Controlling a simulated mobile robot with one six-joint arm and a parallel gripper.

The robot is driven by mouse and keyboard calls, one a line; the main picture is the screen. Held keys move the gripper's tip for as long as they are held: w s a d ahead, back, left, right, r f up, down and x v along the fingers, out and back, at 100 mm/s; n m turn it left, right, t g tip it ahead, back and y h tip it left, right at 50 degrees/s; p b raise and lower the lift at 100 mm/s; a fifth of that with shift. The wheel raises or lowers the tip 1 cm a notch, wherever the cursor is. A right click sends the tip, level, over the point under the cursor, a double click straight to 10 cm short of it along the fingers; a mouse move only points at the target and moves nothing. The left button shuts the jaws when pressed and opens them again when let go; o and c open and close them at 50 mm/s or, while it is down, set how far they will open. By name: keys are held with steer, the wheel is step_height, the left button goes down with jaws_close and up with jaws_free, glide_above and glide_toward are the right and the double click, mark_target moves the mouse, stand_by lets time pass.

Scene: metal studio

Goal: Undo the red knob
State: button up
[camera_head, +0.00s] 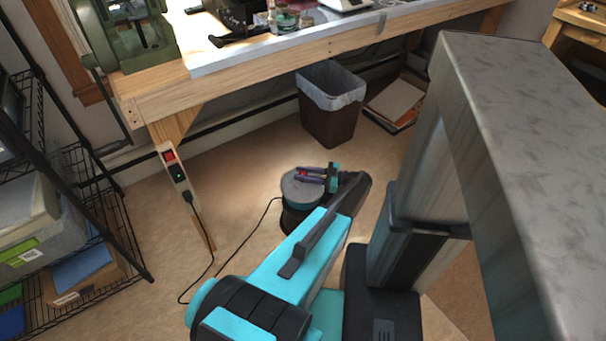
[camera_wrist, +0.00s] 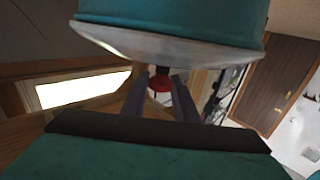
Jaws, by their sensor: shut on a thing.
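The red knob (camera_head: 302,174) shows as a small red spot above the grey round top (camera_head: 300,190) of a dark round device on the floor. In the wrist view the red knob (camera_wrist: 159,84) sits between the two purple-grey fingers. My gripper (camera_head: 308,175) reaches in from the right, with its fingers pointing left over the device's top. In the wrist view my gripper (camera_wrist: 161,90) is shut on the knob, with a finger on either side. The fingers hide part of the knob in the head view. Its thread or stem cannot be made out.
A black cord runs from an outlet box (camera_head: 178,172) on the workbench leg to the device. A dark waste bin (camera_head: 331,118) stands behind, under the workbench (camera_head: 250,72). A wire shelf (camera_head: 75,200) is at left. The floor left of the device is mostly clear.

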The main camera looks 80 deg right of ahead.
mark_target(303, 173)
steer(key=shift+w+f+n+y+b, duration=0.1)
steer(key=shift+n+y+b, duration=0.45)
steer(key=shift+y+b, duration=0.3)
steer(key=shift+w+f+n+y+b, duration=0.1)
steer(key=shift+n+y+b, duration=0.45)
steer(key=shift+y+b, duration=0.3)
steer(key=shift+s+r+n+g+y+b, duration=0.1)
steer(key=shift+r+n+g+y+b, duration=0.15)
steer(key=shift+n+y+b, duration=0.45)
steer(key=o, duration=1.1)
steer(key=shift+c, duration=0.2)
steer(key=shift+r, duration=0.1)
step_height(303, 173, up, 4)
steer(key=p, duration=0.3)
steer(key=shift+p, duration=0.4)
steer(key=s+a+p, duration=0.2)
steer(key=a+p, duration=1.2)
steer(key=a, duration=0.2)
steer(key=shift+r, duration=0.35)
